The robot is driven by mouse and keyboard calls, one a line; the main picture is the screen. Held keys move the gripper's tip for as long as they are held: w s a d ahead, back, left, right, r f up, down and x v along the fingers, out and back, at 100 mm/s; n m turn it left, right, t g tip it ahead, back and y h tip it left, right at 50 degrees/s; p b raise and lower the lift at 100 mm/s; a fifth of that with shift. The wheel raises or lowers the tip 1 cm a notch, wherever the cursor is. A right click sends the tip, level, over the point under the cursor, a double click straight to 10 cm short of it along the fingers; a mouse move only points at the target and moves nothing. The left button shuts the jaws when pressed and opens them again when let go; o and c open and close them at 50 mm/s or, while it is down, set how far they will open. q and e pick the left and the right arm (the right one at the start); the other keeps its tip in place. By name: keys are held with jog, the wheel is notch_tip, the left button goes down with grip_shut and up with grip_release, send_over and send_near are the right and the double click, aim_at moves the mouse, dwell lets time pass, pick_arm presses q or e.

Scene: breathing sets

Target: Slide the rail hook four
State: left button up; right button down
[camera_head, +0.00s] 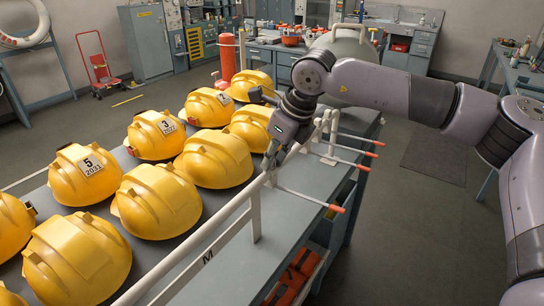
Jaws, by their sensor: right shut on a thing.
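A white rail (206,252) runs diagonally along the near bench. Several hooks with orange tips stick out from it to the right. The nearest hook (305,198) sits apart from the others, and its tip points toward the bench's right edge. The other hooks (338,158) are bunched further back along the rail. My right gripper (271,160) points down at the rail, at the inner end of the nearest hook. It is shut on that hook, though the fingers are dark and small and the contact is partly hidden. No hook number is readable. My left gripper is not in view.
Several yellow helmets (158,200) stand in rows left of the rail, some close to my right gripper. A rail post (255,212) stands nearer the camera. A large grey rounded object (352,50) stands behind. The bench top right of the rail is clear.

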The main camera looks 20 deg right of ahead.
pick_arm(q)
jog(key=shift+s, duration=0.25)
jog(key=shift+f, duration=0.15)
pick_arm(e)
jog(key=shift+a, duration=0.1)
